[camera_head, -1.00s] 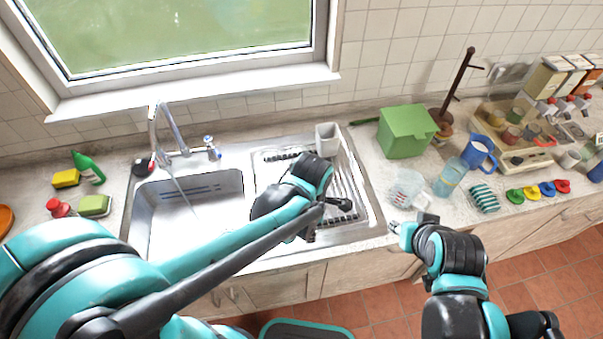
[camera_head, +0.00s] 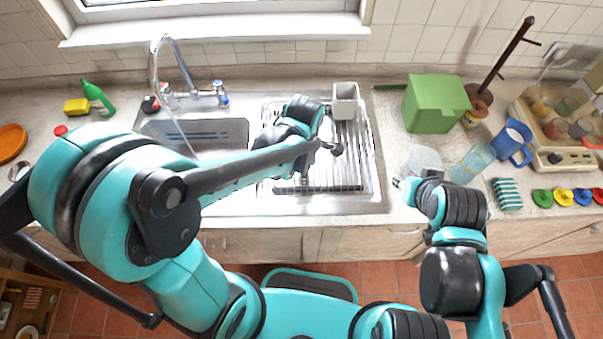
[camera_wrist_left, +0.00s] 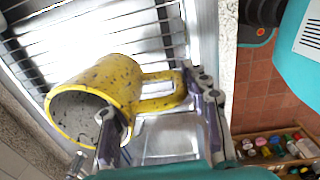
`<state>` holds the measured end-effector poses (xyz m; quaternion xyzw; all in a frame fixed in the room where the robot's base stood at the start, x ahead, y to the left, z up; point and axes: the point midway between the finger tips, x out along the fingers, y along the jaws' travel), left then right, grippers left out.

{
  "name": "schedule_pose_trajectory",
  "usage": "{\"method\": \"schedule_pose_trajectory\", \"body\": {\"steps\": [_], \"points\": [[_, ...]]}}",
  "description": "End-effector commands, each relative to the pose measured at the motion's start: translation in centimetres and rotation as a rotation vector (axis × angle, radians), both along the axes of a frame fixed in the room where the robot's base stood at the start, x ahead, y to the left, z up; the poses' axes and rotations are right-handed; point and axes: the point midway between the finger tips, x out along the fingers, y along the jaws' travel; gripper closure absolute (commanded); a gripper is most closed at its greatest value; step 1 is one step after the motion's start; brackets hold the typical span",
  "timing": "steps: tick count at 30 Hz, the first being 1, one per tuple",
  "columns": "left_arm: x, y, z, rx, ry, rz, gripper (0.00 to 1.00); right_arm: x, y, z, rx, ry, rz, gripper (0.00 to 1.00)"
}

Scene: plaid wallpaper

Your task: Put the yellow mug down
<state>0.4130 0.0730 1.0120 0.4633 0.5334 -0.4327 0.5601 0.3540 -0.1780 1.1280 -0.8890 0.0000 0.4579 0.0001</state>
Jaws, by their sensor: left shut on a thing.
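The yellow mug (camera_wrist_left: 110,83), speckled with dark spots, shows in the left wrist view, tilted with its mouth to the lower left. My left gripper (camera_wrist_left: 160,125) is shut on it, with the mug's wall and handle between the fingers. Behind the mug is the wire rack of the drainer (camera_wrist_left: 150,28). In the head view my left arm hides the mug and the left fingers above the draining side (camera_head: 350,165) of the sink. My right gripper (camera_head: 402,185) is beside a clear glass vessel (camera_head: 422,160); its fingers are too small to read.
A grey cup-like holder (camera_head: 345,100) stands at the back of the drainer. Right of the drainer are a green box (camera_head: 433,105), a bottle (camera_head: 470,162) and a blue jug (camera_head: 512,142). The counter's front edge is near.

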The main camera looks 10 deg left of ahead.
Motion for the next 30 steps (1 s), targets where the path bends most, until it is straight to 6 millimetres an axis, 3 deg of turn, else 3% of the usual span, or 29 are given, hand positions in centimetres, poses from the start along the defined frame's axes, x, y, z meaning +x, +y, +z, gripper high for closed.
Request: {"method": "schedule_pose_trajectory", "body": {"steps": [7,14,26,27,28,30], "points": [[1.0,1.0,-1.4,0.0,0.0,0.0,1.0,0.0,0.0,-0.5,0.0,0.0,0.0,0.65],[0.9,1.0,-4.7,0.0,0.0,-0.001,1.0,0.0,0.0,-1.7,0.0,0.0,0.0,0.65],[0.9,0.9,-5.2,0.0,0.0,-0.001,1.0,0.0,0.0,-2.1,0.0,0.0,0.0,0.65],[0.9,0.9,-5.1,0.0,0.0,-0.001,0.43,0.0,0.0,-2.0,0.0,0.0,0.0,0.65],[0.9,0.9,-5.1,0.0,0.0,-0.001,0.35,0.0,0.0,-1.9,0.0,0.0,0.0,0.65],[0.9,0.9,-5.1,0.0,0.0,-0.001,0.33,0.0,0.0,-1.9,0.0,0.0,0.0,0.65]]}}
